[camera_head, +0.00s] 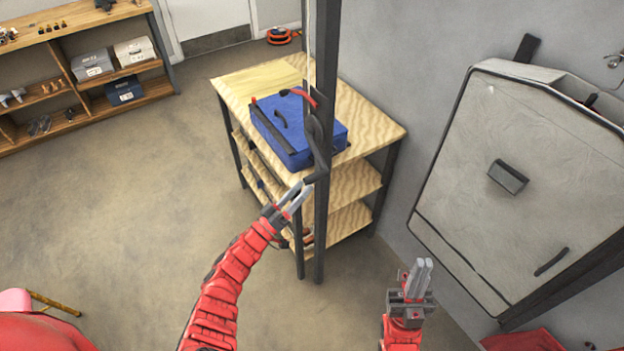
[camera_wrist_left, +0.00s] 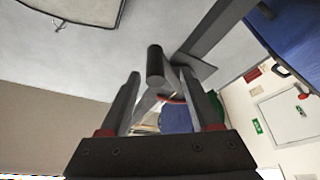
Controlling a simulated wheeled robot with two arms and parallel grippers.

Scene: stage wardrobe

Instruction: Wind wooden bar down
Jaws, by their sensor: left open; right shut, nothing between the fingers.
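A dark crank (camera_head: 317,140) is mounted on an upright dark post (camera_head: 326,60) in the middle of the head view. Its black handle (camera_wrist_left: 155,65) shows end-on in the left wrist view, between the lines of my two left fingers. My left gripper (camera_head: 299,192) is open, its fingertips close to the handle's end at the crank's lower end. I cannot tell whether they touch it. My right gripper (camera_head: 421,272) is shut and empty, pointing up, to the right of the post and apart from it. I cannot make out a wooden bar.
A wooden table (camera_head: 240,85) with shelves stands behind the post, with a blue case (camera_head: 290,135) on it. A large pale panel (camera_head: 520,170) with a dark handle is on the right wall. Shelving (camera_head: 85,18) stands at the far left. The left floor is mostly clear.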

